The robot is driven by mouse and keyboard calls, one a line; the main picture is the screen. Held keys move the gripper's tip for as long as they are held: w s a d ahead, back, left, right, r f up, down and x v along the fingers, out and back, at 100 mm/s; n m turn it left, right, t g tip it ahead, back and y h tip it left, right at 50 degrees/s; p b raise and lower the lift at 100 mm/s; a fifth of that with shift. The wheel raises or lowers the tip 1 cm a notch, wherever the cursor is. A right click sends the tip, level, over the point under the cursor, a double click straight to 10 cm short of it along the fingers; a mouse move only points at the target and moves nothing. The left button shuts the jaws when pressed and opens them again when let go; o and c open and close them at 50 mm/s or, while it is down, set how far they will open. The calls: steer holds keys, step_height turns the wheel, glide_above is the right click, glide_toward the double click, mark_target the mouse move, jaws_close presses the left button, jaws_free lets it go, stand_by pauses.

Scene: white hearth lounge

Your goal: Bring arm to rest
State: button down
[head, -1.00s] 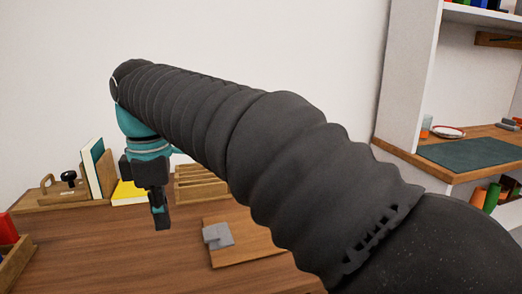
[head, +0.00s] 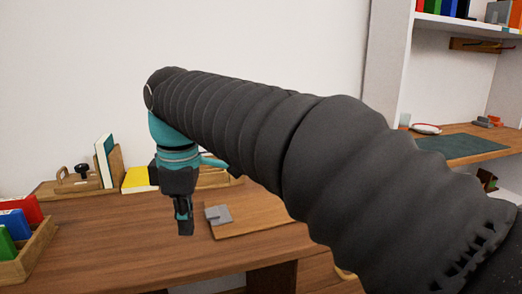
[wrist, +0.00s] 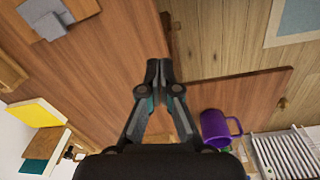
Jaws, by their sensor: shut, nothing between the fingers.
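My gripper (head: 185,231) hangs pointing down from the end of my arm, in the left-centre of the head view. Its fingers are shut with nothing between them. It is over the brown desk (head: 130,240), left of a wooden board (head: 255,221). In the wrist view the closed fingertips (wrist: 159,68) meet near the desk's edge, with floor planks beyond. My dark ribbed arm stretches from lower right to upper left in the head view and hides part of the desk and wall.
A grey block (head: 217,215) lies on the board. A shelf unit (head: 385,75) rises right. The wrist view shows a purple mug (wrist: 216,128) and a white slatted thing (wrist: 285,152).

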steer(key=s+d+f+m+t, duration=0.1)
steer(key=s+d+f+m, duration=0.2)
steer(key=d, duration=0.6)
steer(key=s+d+f+m+t, duration=0.2)
steer(key=s+d+f+m, duration=0.2)
steer(key=d+m, duration=0.5)
steer(key=s+d+f+m+t, duration=0.2)
steer(key=s+d+f+m, duration=0.2)
steer(key=d+f+m, duration=0.3)
steer(key=d, duration=0.4)
steer(key=shift+f, duration=0.3)
